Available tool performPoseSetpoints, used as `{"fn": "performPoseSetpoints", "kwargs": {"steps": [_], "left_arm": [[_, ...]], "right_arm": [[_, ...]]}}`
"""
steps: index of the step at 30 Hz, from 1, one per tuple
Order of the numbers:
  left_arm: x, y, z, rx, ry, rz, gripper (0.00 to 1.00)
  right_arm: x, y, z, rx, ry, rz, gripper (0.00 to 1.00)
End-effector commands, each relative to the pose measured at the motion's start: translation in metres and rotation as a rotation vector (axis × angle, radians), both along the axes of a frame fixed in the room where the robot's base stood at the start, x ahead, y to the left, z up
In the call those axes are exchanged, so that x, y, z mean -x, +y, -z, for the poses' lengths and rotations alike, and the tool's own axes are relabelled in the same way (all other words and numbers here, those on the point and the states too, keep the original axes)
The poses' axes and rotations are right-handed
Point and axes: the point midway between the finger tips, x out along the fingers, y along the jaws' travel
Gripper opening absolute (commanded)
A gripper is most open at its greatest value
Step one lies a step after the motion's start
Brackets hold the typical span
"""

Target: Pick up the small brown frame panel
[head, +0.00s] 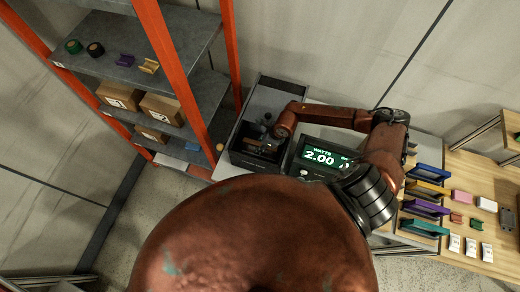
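I cannot make out the small brown frame panel for certain. A small reddish-brown piece (456,218) lies on the wooden table at the right, beside a green piece (477,224); it is too small to tell whether it is a frame panel. My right gripper (262,144) is far to the left of it, dark and small, at the open grey box beside the display unit. A small orange-brown patch shows near its fingertips, too blurred to name. Whether the fingers are open or shut does not show. My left gripper is not in view.
A display unit (322,159) reading 2.00 watts stands right of the grey box (278,83). Coloured frames, including a purple one (426,208), line the wooden table (485,165). An orange-posted shelf (138,75) stands left. My own arm covers the lower middle.

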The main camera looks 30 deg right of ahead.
Motion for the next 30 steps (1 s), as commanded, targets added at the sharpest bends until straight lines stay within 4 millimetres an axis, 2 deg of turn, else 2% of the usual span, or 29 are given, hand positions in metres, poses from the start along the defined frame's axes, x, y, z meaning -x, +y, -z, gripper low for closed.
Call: {"fn": "performPoseSetpoints", "kwargs": {"steps": [9,25,30], "left_arm": [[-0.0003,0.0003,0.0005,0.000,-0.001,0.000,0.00],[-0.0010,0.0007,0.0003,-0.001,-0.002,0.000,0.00],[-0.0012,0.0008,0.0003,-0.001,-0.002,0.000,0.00]], "right_arm": [[-0.0001,0.0002,0.0003,0.000,0.000,0.000,0.37],[-0.0002,0.0002,0.0003,0.000,0.000,0.000,0.01],[-0.0002,0.0002,0.0003,0.000,0.000,0.000,0.00]]}}
